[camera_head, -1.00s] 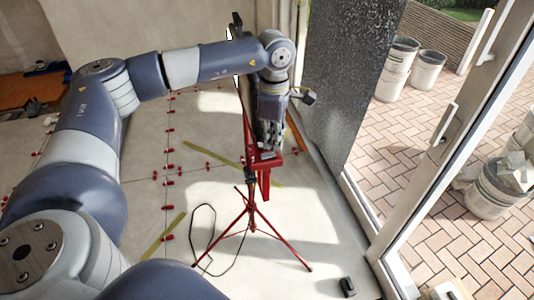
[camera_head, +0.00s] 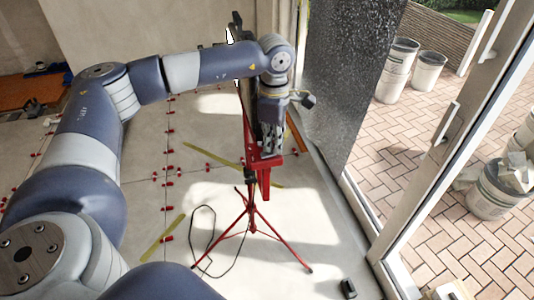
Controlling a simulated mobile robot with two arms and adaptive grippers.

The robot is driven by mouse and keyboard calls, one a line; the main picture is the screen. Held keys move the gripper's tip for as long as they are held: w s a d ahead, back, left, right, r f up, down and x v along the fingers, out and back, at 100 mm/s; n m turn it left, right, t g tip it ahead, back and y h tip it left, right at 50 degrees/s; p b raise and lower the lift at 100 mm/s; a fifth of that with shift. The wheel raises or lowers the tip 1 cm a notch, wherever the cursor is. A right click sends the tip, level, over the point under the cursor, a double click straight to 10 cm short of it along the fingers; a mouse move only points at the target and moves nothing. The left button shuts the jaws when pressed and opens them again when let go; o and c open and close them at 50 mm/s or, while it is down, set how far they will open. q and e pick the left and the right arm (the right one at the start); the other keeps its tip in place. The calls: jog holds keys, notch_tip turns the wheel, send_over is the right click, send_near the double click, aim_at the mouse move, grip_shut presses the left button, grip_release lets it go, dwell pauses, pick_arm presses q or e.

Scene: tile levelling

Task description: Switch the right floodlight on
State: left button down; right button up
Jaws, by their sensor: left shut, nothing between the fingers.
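A red tripod stand (camera_head: 252,210) with spread legs stands on the floor, and a black cable loops beside it. Dark parts of the floodlight unit (camera_head: 237,25) show at the top of the stand, behind my left arm. Most of the lamps are hidden by my arm and wrist, so I cannot make out the right floodlight or its switch. My left gripper (camera_head: 271,152) points down at the red bracket (camera_head: 264,163) on the stand. Its fingers are shut and empty, very close to the bracket; I cannot tell whether they touch. My right gripper is not in view.
The tiled floor (camera_head: 190,170) carries several red levelling clips and yellow strips. A dark textured glass panel (camera_head: 345,70) and an open door frame (camera_head: 440,150) stand to the right. Outside are buckets (camera_head: 495,190) on brick paving. A small black object (camera_head: 347,288) lies near the threshold.

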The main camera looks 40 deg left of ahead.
pick_arm(q)
jog(key=shift+s+f+b, duration=0.1)
jog(key=shift+f+b, duration=0.25)
jog(key=shift+f, duration=0.15)
jog(key=shift+r+p, duration=0.8)
jog(key=shift+r, duration=0.3)
jog(key=shift+r+p, duration=1.4)
jog(key=shift+r, duration=1.1)
jog(key=shift+f, duration=0.1)
